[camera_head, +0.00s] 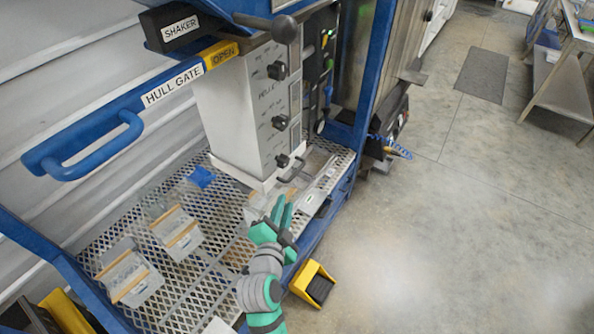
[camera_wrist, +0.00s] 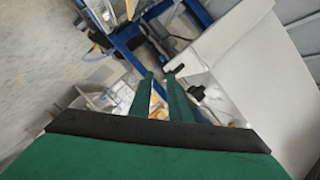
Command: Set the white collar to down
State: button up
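The white collar (camera_head: 268,183) is a pale band around the bottom of the tall white hopper box (camera_head: 243,115), just above the mesh deck. A small black knob (camera_head: 283,160) sticks out low on the box front, close above the collar. My gripper (camera_head: 284,203) is just below and in front of the collar, apart from the knob. In the wrist view its two green fingers (camera_wrist: 160,80) have a narrow gap with nothing held between them. A dark knob (camera_wrist: 197,92) shows beyond the fingers, beside the white box (camera_wrist: 245,60). I cannot tell whether the collar is up or down.
The blue frame carries a mesh deck (camera_head: 200,270) with clear bags (camera_head: 128,277) at the left. Two more black knobs (camera_head: 277,70) (camera_head: 280,122) sit higher on the box. A blue handle (camera_head: 90,150) juts out left.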

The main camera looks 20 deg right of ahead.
aim_at(296, 174)
jog(key=w+d, duration=0.2)
jog(key=w, duration=0.1)
jog(key=w+d+m, duration=0.1)
jog(key=w+d, duration=0.2)
jog(key=w, duration=0.1)
jog(key=w+d+m+h, duration=0.1)
jog(key=w+d, duration=0.1)
jog(key=w, duration=0.2)
jog(key=shift+d+r+g, duration=0.3)
jog(key=shift+r, duration=0.05)
grip_shut()
